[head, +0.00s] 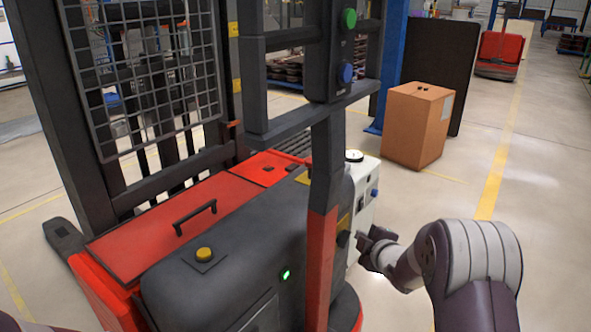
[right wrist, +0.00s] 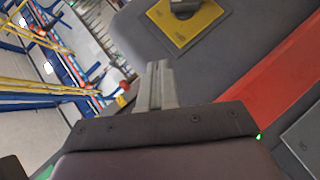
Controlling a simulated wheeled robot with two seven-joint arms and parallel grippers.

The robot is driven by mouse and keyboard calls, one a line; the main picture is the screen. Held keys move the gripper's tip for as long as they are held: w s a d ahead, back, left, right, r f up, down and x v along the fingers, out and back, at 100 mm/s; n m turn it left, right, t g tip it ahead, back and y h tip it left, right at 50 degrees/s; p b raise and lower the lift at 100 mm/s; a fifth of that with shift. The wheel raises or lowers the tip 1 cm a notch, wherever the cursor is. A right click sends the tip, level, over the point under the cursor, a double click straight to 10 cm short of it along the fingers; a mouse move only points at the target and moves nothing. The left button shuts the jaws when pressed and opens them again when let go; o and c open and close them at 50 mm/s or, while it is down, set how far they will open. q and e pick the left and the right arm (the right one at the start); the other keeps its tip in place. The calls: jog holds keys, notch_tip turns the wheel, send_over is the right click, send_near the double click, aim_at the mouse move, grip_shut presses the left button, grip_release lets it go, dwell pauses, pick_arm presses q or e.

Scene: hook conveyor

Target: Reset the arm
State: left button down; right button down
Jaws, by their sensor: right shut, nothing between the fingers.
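My right gripper (head: 362,240) is at the right side of a red and dark grey forklift (head: 250,225), just right of its red and black post (head: 322,240). In the right wrist view its fingers (right wrist: 156,84) are together with nothing between them. They point towards a yellow plate (right wrist: 187,22) with a dark part on it, on a grey surface, and appear apart from it. My right arm comes in from the lower right, bent. My left gripper is out of view.
The forklift's frame carries a green button (head: 349,18) and a blue button (head: 345,73). A cardboard box (head: 417,125) stands farther back. The floor at right is open.

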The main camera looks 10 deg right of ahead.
jog(key=s+f+m+g+h, duration=0.2)
jog(key=s+f+m+g, duration=0.6)
jog(key=s, duration=0.3)
jog(key=s+a+r+m+g+y, duration=0.1)
jog(key=s+a+m+g, duration=0.15)
jog(key=s+a, duration=0.45)
jog(key=s+a+m+g+y, duration=0.1)
jog(key=s+a+m+g, duration=0.2)
jog(key=s, duration=0.8)
notch_tip(320, 180, up, 23)
jog(key=a+t+p, duration=0.1)
jog(key=a+p, duration=0.1)
jog(key=p, duration=1.9)
jog(key=shift+w, duration=0.2)
